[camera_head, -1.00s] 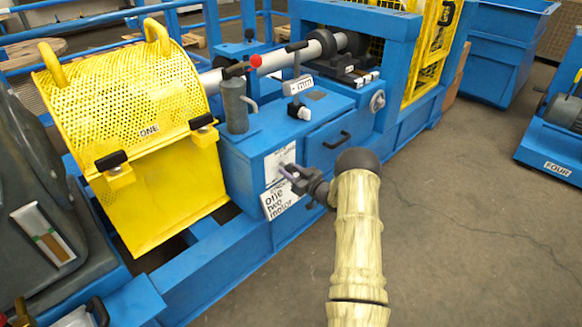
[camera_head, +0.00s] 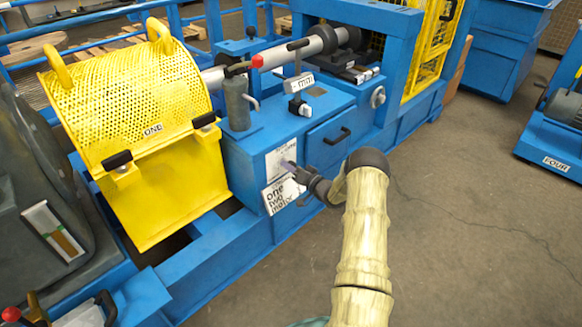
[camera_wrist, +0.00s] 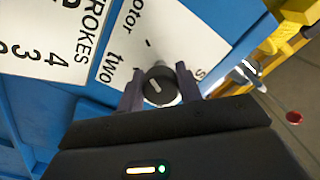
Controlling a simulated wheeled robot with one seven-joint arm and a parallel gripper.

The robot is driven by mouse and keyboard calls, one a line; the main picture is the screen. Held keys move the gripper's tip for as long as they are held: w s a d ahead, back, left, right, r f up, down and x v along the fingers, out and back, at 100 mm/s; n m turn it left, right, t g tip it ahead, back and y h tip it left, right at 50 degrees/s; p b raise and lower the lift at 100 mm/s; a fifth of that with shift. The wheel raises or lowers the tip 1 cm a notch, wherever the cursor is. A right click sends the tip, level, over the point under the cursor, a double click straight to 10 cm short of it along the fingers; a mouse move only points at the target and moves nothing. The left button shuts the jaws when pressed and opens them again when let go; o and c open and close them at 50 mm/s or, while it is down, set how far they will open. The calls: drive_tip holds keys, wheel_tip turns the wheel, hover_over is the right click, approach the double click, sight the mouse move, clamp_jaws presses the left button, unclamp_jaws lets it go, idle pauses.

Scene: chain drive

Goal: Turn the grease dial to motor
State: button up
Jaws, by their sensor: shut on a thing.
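The grease dial (camera_wrist: 160,86) is a round dark knob with a short white mark on its face, seen in the wrist view. It sits on a white label plate (camera_wrist: 120,45) where "two" and part of "motor" can be read. I cannot tell surely which word the mark faces. My gripper (camera_wrist: 160,92) has one finger on each side of the knob and is shut on it. In the head view my gripper (camera_head: 289,166) reaches the front of the blue cabinet, and hides the dial there. A white sign (camera_head: 282,196) reading "one two motor" is just below.
A blue drawer with a black handle (camera_head: 337,137) is right of the dial. A yellow perforated guard (camera_head: 130,95) marked ONE stands to the left. A second plate reading STROKES (camera_wrist: 45,35) shows in the wrist view.

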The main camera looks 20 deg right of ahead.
drive_tip(key=shift+d+f, duration=0.1)
drive_tip(key=shift+f, duration=0.05)
idle(0.3)
drive_tip(key=o, duration=1)
drive_tip(key=p+v, duration=0.3)
drive_tip(key=v, duration=1.4)
drive_tip(key=shift+s, duration=0.15)
